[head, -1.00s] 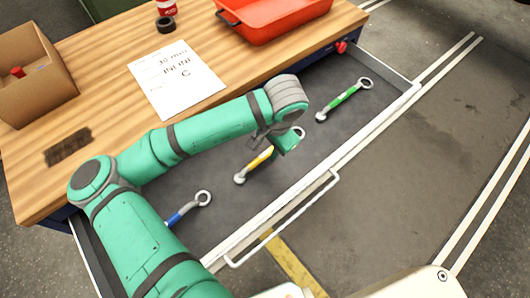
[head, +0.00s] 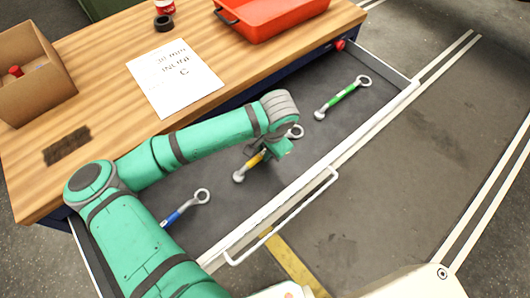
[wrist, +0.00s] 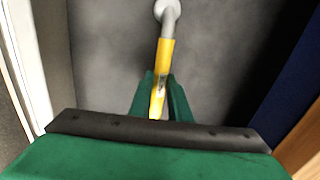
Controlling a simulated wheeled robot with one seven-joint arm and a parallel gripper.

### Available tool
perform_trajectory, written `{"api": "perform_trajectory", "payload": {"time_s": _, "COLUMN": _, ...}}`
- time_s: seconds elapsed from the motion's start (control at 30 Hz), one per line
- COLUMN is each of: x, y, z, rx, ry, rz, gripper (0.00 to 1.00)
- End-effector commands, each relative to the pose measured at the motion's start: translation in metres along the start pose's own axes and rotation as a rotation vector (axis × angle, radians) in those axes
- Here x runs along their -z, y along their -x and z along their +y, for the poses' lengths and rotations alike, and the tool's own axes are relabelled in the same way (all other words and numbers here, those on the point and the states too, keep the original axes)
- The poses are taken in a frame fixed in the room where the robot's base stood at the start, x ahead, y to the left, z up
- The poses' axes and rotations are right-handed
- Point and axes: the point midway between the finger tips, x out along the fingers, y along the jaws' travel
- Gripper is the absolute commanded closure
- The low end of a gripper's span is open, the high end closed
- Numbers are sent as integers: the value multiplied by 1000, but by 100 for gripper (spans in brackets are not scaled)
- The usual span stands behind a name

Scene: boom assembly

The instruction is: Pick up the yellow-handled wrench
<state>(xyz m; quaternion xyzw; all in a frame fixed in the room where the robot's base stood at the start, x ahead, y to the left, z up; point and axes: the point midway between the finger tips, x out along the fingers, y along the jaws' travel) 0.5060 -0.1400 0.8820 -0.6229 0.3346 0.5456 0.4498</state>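The yellow-handled wrench (head: 252,162) lies in the open drawer, between the other two wrenches. Its near end and part of the yellow handle show in the head view; my gripper (head: 268,150) covers the middle. In the wrist view the yellow handle (wrist: 166,58) runs down between the two green fingers of my gripper (wrist: 160,82). The fingers are open, one on each side of the handle, with narrow gaps. Whether they reach fully down around it I cannot tell. The wrench rests on the drawer floor.
A green-handled wrench (head: 342,97) and a blue-handled wrench (head: 185,208) lie in the same drawer (head: 325,150). The drawer's front wall and white handle (head: 285,222) run close by. A red tray (head: 275,15), paper (head: 175,78) and cardboard box (head: 35,75) stand on the tabletop.

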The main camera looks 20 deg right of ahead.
Motion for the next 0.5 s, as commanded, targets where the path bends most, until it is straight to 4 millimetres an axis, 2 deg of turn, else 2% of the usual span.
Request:
{"api": "perform_trajectory", "payload": {"time_s": 0.33, "x": 0, "y": 1, "z": 0, "rx": 0, "ry": 1, "rz": 1, "gripper": 100}}
{"api": "perform_trajectory", "payload": {"time_s": 0.5, "x": 0, "y": 15, "z": -4, "rx": 0, "ry": 2, "rz": 2, "gripper": 100}}
